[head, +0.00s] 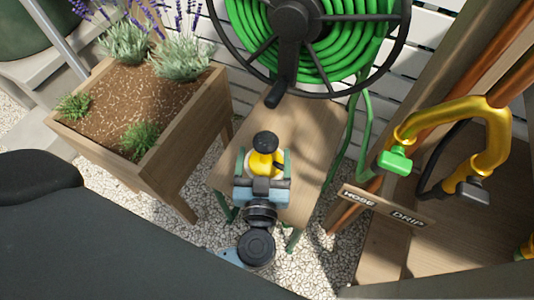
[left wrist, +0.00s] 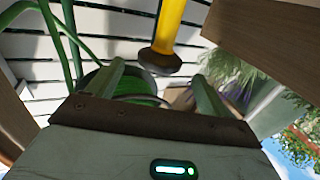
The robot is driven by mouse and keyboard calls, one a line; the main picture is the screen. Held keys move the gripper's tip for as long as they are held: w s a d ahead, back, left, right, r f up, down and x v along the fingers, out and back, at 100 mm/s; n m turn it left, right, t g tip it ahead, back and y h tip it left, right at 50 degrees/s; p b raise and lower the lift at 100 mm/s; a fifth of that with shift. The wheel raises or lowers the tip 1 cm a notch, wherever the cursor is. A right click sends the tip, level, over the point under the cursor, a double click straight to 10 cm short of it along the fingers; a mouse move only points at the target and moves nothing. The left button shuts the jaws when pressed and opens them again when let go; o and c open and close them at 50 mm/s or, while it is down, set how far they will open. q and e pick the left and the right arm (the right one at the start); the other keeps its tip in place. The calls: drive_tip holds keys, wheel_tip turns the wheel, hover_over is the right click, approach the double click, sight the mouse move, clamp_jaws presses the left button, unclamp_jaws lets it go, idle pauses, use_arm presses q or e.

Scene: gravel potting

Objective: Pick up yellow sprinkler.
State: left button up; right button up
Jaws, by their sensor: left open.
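The yellow sprinkler (head: 262,163) has a black round top and is over the small wooden table (head: 308,135). In the left wrist view the sprinkler (left wrist: 171,22) shows as a yellow stem with a dark round end. My left gripper (head: 264,154) is open, with one green finger on each side of the sprinkler in the head view. In the left wrist view the gripper (left wrist: 160,72) has the dark end near the gap between its fingertips. I see no clear contact. The sprinkler's lower part is hidden by my gripper. My right gripper is out of view.
A green hose reel (head: 330,58) hangs just behind the table. A wooden planter (head: 185,150) with lavender stands at the left. Gravel covers the ground.

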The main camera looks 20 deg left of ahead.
sight(266, 142)
use_arm(q)
drive_tip(key=b+x, duration=0.1)
drive_tip(key=x, duration=0.2)
drive_tip(key=shift+w+f+b, duration=0.25)
drive_tip(key=shift+w+b, duration=0.1)
drive_tip(key=shift+w, duration=0.05)
drive_tip(key=shift+w+a+r, duration=0.1)
drive_tip(key=shift+w+a, duration=0.15)
drive_tip(key=shift+w, duration=0.3)
drive_tip(key=shift+c, duration=0.3)
drive_tip(key=c, duration=1.6)
drive_tip(key=shift+o, duration=0.2)
drive_tip(key=shift+r, duration=0.15)
